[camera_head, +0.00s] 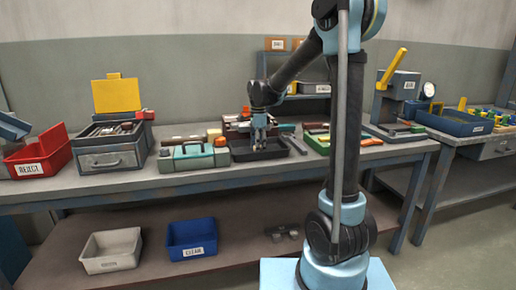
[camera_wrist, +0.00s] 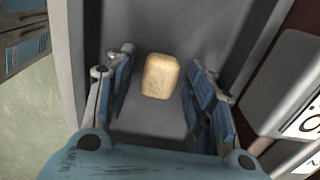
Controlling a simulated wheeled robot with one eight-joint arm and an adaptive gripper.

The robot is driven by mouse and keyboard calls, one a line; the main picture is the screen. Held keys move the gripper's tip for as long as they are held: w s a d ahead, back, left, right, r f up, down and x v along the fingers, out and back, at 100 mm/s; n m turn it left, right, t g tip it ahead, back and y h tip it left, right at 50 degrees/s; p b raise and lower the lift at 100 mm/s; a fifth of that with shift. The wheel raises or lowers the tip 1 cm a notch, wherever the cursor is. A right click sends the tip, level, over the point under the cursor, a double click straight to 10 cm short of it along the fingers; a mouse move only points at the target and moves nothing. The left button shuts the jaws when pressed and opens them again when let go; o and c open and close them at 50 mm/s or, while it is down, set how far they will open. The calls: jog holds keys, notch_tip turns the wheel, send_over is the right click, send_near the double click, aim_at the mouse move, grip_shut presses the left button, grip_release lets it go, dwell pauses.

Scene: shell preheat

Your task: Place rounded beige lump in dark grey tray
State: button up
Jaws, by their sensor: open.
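The rounded beige lump (camera_wrist: 160,76) shows in the wrist view, resting on the grey floor of what looks like the dark grey tray (camera_wrist: 150,122). The tray's side walls run along both sides of it. In the head view the dark grey tray (camera_head: 262,158) is on the bench, below my gripper (camera_head: 262,142). My gripper is open, with one blue-padded finger on each side of the lump and visible gaps between. The lump cannot be made out in the head view.
A red REJECT bin (camera_head: 38,161) stands far left. White (camera_head: 111,250) and blue (camera_head: 192,239) bins sit on the lower shelf.

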notch_tip(320, 180, up, 12)
jog(key=s+d+n, duration=0.3)
jog(key=s+d, duration=0.5)
jog(key=s+d+f+n+t, duration=0.1)
jog(key=s+d+f+n, duration=0.5)
jog(key=s+f, duration=0.3)
jog(key=s+d+f+n+t, duration=0.1)
jog(key=s+d+f+n, duration=0.5)
jog(key=s+f, duration=0.4)
jog(key=s+d, duration=0.1)
jog(key=s, duration=0.5)
jog(key=shift+d+f, duration=0.25)
